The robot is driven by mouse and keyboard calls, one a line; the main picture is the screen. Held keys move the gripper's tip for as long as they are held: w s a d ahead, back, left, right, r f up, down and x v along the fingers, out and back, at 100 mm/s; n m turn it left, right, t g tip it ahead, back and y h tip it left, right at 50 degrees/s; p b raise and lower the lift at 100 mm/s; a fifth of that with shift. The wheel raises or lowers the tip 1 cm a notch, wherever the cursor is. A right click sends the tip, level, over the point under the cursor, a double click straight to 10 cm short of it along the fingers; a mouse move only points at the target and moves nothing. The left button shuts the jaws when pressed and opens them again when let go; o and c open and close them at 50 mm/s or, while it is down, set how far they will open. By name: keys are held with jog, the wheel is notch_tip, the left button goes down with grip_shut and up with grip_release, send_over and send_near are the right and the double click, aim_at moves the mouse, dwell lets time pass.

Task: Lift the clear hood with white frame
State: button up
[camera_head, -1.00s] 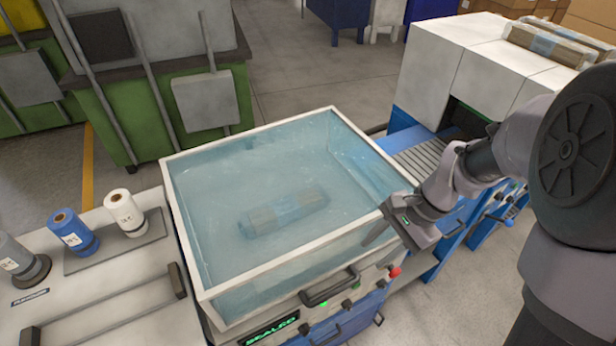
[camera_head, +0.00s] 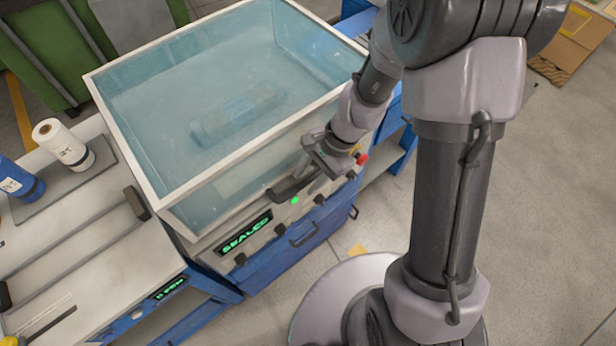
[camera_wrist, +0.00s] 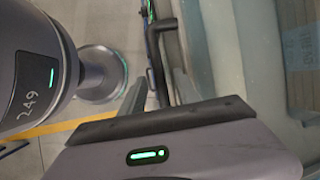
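The clear hood with white frame (camera_head: 128,168) is down on the sealing machine. Through its bluish clear walls I see a wrapped bundle (camera_head: 238,113) lying inside. A dark bar handle (camera_head: 296,184) is on the hood's front side. My gripper (camera_head: 308,160) is beside the right end of this handle, close to the hood's front right corner.
A green "SEALED" display (camera_head: 246,232) and a red button (camera_head: 361,159) are on the machine's front. White (camera_head: 62,145) and blue (camera_head: 18,180) spools stand on the bench to the left. Open floor (camera_head: 562,200) lies to the right.

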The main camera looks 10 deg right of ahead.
grip_shut()
dwell(1.4)
